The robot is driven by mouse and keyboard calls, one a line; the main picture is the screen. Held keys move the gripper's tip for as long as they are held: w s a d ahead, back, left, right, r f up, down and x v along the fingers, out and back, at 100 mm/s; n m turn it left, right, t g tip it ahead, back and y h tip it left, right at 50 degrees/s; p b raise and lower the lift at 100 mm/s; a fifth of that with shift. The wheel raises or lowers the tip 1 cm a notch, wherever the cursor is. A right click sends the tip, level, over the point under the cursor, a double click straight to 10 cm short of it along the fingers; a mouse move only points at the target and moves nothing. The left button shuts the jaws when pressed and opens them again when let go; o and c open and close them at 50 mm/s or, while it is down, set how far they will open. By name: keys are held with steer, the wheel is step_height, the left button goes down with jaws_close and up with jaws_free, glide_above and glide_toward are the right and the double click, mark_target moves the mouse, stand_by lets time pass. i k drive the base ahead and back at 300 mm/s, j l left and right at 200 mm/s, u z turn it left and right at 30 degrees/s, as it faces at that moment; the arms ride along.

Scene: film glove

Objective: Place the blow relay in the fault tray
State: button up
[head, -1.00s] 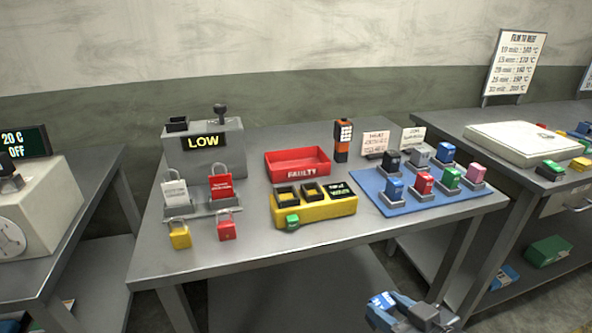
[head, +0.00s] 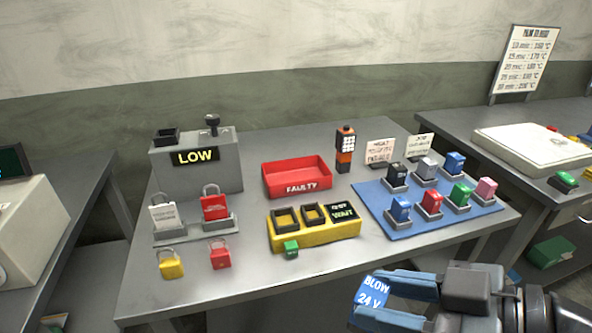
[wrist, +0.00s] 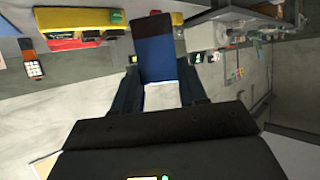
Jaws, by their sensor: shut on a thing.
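The blow relay (head: 371,291) is a blue block with a white label reading "BLOW 24 V". My gripper (head: 388,298) is shut on it at the lower right, in front of the table's near edge. In the wrist view the relay (wrist: 157,62) stands out between the two fingers, blue with a dark end. The fault tray (head: 297,180) is an open red box marked "FAULTY", toward the back middle of the table. It looks empty. My gripper is well apart from it, nearer and to the right. A red strip of the tray (wrist: 65,44) shows at the wrist view's upper left.
A yellow tester (head: 318,233) with two sockets stands in front of the tray, a small green block (head: 291,249) at its front. A blue mat (head: 400,226) with several coloured relays lies right. An orange handheld meter (head: 345,150) stands behind. A grey "LOW" box (head: 195,180) and padlocks are left.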

mark_target(296, 176)
steer(key=i, duration=1.25)
